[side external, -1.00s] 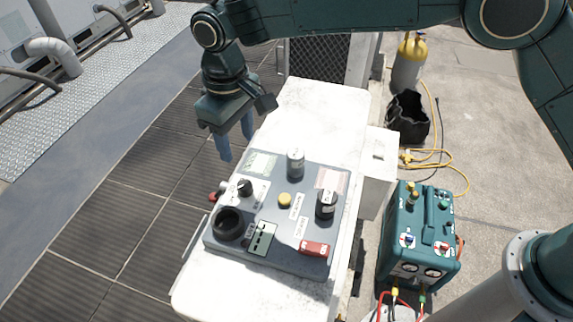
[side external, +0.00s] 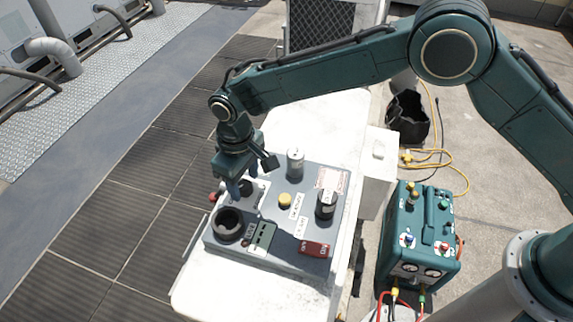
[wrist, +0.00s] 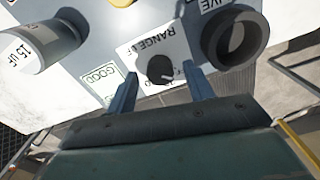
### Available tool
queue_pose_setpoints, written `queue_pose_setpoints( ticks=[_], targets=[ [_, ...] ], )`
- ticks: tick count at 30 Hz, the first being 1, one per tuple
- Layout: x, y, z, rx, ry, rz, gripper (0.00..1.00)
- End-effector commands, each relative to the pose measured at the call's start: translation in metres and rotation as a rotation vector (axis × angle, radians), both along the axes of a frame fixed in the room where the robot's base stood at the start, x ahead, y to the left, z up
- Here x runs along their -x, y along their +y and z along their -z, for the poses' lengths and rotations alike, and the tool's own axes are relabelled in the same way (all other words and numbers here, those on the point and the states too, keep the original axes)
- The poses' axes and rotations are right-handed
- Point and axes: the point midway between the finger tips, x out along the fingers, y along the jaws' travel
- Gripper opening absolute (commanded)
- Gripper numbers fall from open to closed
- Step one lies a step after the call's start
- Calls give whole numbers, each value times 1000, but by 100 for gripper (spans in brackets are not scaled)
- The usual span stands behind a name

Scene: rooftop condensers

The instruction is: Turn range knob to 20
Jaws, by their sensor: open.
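The range knob (wrist: 160,69) is a small black round knob on a white plate marked "RANGE" in the wrist view. A pale pointer mark on it points toward the lower right of that picture. The scale numbers cannot be read. In the side view the knob (side external: 246,187) is partly hidden by my fingers. My gripper (side external: 242,186) is over the knob, pointing down. Its two blue fingers are apart, one on each side of the knob in the wrist view (wrist: 163,74), with gaps showing. It holds nothing.
The grey panel (side external: 278,262) sits on a white surface (side external: 335,125). Close by stand a black ring socket (side external: 229,223), a silver capacitor (side external: 295,163), a yellow button (side external: 285,200), a dark cylinder (side external: 326,204) and a red block (side external: 314,248). A teal machine (side external: 420,235) stands at right.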

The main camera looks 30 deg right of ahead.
Motion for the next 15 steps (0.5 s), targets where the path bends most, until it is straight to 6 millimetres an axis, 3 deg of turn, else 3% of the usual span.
queue_pose_setpoints(
  ticks=[11,15],
  targets=[
    [0,0,5,0,0,0,52],
    [0,0,5,0,0,0,29]
  ],
)
